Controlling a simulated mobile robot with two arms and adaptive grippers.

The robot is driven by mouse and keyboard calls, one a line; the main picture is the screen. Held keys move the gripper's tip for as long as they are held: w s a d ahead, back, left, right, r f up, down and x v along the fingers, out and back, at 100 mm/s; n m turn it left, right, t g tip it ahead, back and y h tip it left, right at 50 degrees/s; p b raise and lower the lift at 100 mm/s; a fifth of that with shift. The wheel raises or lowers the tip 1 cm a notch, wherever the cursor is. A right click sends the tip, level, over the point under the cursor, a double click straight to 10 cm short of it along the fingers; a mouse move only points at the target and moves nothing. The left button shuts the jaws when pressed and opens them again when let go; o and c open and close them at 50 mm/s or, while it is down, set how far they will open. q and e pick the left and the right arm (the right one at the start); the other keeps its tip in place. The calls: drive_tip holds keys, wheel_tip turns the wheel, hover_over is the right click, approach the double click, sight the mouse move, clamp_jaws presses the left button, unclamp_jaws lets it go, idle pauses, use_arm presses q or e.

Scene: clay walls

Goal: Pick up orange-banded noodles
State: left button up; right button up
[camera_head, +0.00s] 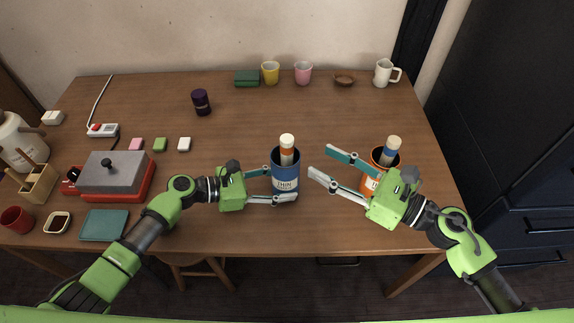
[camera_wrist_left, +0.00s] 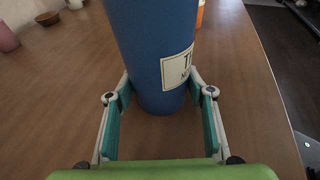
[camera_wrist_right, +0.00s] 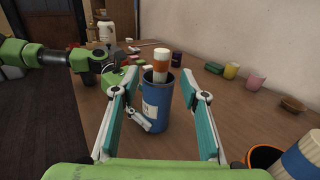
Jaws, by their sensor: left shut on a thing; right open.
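The orange-banded noodles (camera_head: 287,150) stand upright in a blue canister (camera_head: 285,172) with a white label. In the right wrist view their pale top and orange band (camera_wrist_right: 160,68) rise above the canister rim. My left gripper (camera_head: 282,184) is shut around the blue canister (camera_wrist_left: 155,45), a finger on each side. The canister stands upright at the table's front middle. My right gripper (camera_head: 320,162) is open and empty, just right of the canister, its fingers pointing left toward it. The noodles' lower part is hidden inside the canister.
A blue-banded bundle (camera_head: 392,147) stands in an orange canister (camera_head: 374,157) beside my right gripper. Cups and a bowl (camera_head: 344,80) line the back edge. A grey and red appliance (camera_head: 117,174) is at left. The table's middle back is clear (camera_head: 300,115).

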sight(287, 142)
drive_tip(key=x, duration=1.1)
drive_tip(key=shift+w+d, duration=0.15)
drive_tip(key=shift+w, duration=0.05)
clamp_jaws()
